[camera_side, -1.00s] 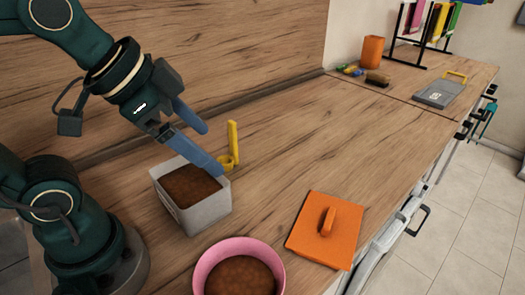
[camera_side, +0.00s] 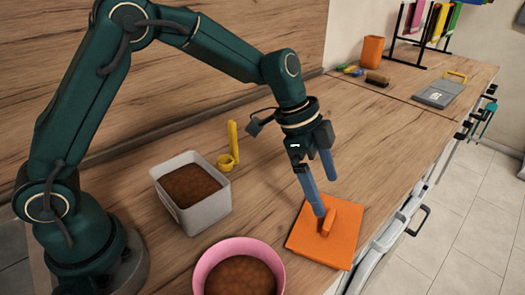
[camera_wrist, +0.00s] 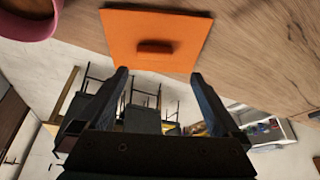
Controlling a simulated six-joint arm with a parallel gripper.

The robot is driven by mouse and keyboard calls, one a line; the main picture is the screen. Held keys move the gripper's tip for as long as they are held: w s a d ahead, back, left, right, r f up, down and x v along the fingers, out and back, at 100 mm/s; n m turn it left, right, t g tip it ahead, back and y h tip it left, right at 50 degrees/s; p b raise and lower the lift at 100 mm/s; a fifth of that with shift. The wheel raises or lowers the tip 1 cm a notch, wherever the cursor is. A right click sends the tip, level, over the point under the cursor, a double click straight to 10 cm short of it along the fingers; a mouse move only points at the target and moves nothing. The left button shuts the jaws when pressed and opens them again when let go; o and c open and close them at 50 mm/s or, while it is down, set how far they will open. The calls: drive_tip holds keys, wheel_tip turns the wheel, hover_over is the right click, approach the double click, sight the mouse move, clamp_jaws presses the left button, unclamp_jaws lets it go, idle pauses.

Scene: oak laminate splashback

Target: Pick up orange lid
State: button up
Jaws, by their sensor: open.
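The orange lid (camera_side: 309,244) is a flat square plate with a raised bar handle (camera_side: 328,221) in its middle. It lies on the wooden counter near the front edge. My gripper (camera_side: 326,196) is open and empty, with its blue fingers pointing down over the far side of the lid. In the side view one fingertip overlaps the lid by the handle; I cannot tell whether it touches. In the wrist view the lid (camera_wrist: 130,48) and its handle (camera_wrist: 155,47) lie ahead of and between the open fingers (camera_wrist: 158,78), with nothing between the fingertips.
A pink bowl (camera_side: 206,263) with brown contents stands left of the lid, and also shows in the wrist view (camera_wrist: 25,28). A grey-white square container (camera_side: 206,212) and a yellow upright item (camera_side: 232,145) stand farther left. The counter right of the lid is clear up to its edge.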

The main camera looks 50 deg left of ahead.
sight(329, 217)
drive_tip(key=shift+s+d+f+g, duration=0.15)
drive_tip(key=shift+f, duration=0.4)
drive_tip(key=shift+s+d+f+g, duration=0.1)
drive_tip(key=shift+f+g, duration=0.05)
drive_tip(key=shift+f, duration=0.35)
drive_tip(key=shift+x, duration=2.2)
drive_tip(key=c, duration=1.3)
